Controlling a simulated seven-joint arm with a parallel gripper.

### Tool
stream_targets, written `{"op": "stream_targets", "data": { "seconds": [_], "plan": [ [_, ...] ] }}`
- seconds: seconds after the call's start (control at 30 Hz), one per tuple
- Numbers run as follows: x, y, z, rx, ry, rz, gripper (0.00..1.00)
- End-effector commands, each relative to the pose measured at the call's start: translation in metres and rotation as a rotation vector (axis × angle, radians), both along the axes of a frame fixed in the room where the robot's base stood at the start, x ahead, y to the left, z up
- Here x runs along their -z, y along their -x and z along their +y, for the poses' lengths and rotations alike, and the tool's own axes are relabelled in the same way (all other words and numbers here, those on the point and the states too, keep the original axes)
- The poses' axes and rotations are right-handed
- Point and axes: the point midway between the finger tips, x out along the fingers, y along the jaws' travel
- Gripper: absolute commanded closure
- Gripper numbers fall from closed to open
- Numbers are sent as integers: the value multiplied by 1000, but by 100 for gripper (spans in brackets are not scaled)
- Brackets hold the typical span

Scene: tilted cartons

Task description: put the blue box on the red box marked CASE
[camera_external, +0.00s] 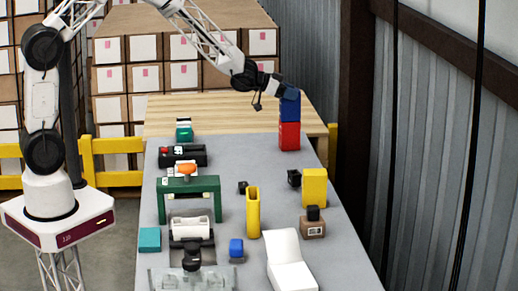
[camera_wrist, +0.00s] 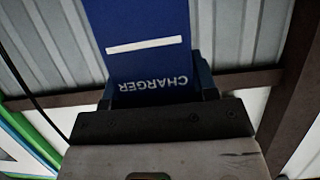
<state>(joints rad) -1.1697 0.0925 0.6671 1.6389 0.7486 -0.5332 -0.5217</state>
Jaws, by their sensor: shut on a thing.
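The blue box (camera_external: 290,108) is in my gripper (camera_external: 284,90) at the far right part of the table. In the wrist view the blue box (camera_wrist: 145,50) fills the top middle and reads CHARGER, upside down. My gripper (camera_wrist: 155,88) is shut on it. A red box (camera_external: 289,136) stands upright directly below the blue box in the external view. The two look stacked edge to edge; I cannot tell whether they touch fully. No marking on the red box is readable, and the wrist view does not show it.
A yellow box (camera_external: 314,187), a tall yellow holder (camera_external: 253,212) and small black blocks stand nearer on the grey table (camera_external: 270,185). A green frame (camera_external: 189,185) stands at the left. A white open case (camera_external: 287,260) lies in front. The table around the red box is clear.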

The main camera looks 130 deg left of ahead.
Motion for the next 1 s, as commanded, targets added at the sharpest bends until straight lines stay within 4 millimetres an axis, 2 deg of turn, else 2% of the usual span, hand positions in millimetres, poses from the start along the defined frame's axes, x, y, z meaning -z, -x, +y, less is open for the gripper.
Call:
{"op": "stream_targets", "data": {
  "seconds": [0.27, 0.3, 0.43, 0.83, 1.0],
  "plan": [
    [3, 0, 0, 0, 0, 0, 79],
    [3, 0, 0, 0, 0, 0, 41],
    [3, 0, 0, 0, 0, 0, 22],
    [-1, 0, 0, 0, 0, 0, 22],
    [-4, 7, -7, 0, 0, 0, 22]
  ]
}}
